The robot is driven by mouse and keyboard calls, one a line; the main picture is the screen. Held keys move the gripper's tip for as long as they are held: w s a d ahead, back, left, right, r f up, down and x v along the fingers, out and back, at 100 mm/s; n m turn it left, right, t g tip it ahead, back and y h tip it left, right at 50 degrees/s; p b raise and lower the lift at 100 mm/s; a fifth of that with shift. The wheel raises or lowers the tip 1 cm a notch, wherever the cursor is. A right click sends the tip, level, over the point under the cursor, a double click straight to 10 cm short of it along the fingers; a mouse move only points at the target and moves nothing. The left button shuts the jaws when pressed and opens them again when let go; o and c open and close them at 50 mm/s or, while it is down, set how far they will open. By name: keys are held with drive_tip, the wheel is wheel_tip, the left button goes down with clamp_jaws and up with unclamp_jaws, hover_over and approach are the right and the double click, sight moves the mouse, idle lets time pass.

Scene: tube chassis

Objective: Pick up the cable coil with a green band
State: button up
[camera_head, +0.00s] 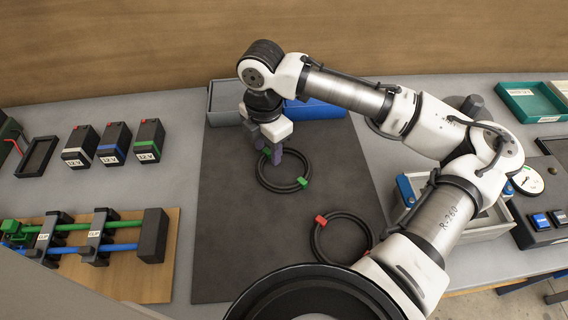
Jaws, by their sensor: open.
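The cable coil with a green band (284,187) lies flat on the dark mat (226,215). It is a black ring with green marks at its right side and near its upper left. My gripper (272,156) points down over the coil's upper left edge, with its fingers apart. The fingers hide part of the ring there. I cannot tell whether they touch the coil. A second black coil with a red band (342,238) lies on the mat nearer to me and to the right, partly hidden by my own body.
Grey and blue bins (316,109) stand behind the coil at the mat's back edge. Several 12 V batteries (149,140) and a wooden board with tubes (128,270) are at left. A bin (479,226) and a button panel (541,222) are at right. The mat's left part is clear.

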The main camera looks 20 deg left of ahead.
clamp_jaws()
idle(0.4)
